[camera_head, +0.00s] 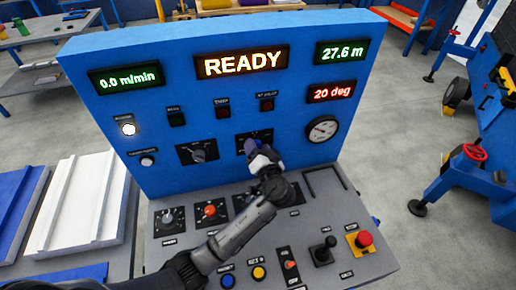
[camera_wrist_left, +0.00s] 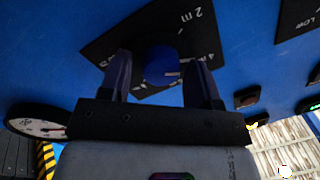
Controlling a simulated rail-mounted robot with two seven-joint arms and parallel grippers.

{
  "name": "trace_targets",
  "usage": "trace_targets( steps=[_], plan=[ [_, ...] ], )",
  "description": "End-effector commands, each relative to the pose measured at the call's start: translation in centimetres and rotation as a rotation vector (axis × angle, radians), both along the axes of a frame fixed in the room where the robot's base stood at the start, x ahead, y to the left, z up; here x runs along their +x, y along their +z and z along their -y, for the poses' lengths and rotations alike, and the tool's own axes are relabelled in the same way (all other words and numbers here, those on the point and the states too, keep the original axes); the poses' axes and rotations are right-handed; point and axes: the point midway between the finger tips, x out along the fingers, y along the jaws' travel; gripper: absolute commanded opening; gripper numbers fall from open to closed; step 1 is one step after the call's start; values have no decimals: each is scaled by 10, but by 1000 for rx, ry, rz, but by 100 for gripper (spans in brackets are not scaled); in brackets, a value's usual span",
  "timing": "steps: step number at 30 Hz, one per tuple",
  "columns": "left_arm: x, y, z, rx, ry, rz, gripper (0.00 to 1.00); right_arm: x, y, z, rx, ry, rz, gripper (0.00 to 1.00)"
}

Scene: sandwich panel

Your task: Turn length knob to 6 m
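The length knob (camera_wrist_left: 160,66) is a round blue knob on a black dial plate (camera_wrist_left: 128,28) in the left wrist view. The plate carries white marks, with "2 m" and "4 m" readable. A pale line shows on the knob's lower right side. My left gripper (camera_wrist_left: 160,72) is open, with one dark finger on each side of the knob and small gaps visible. In the head view my left gripper (camera_head: 255,152) is in front of the dial plate (camera_head: 243,138) and hides most of it. My right gripper is not in view.
The blue panel has a READY display (camera_head: 241,62), a green 27.6 m display (camera_head: 341,51) and a red 20 deg display (camera_head: 331,92). Another knob (camera_head: 198,153) is to the left, a gauge (camera_head: 322,129) to the right. The grey console holds a joystick (camera_head: 323,251) and red emergency button (camera_head: 364,239).

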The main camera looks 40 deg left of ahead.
Motion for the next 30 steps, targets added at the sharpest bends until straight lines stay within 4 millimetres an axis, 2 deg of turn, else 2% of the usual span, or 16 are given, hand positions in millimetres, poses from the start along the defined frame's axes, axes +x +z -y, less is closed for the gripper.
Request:
trace_targets(
  steps=[2,12,20,30],
  plan=[
    [0,0,0,0,0,0,49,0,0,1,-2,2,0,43],
    [0,0,0,0,0,0,17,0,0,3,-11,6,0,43],
    [0,1,0,17,0,-24,16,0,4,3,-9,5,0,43],
    [0,3,1,149,0,-211,16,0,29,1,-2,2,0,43]
  ],
)
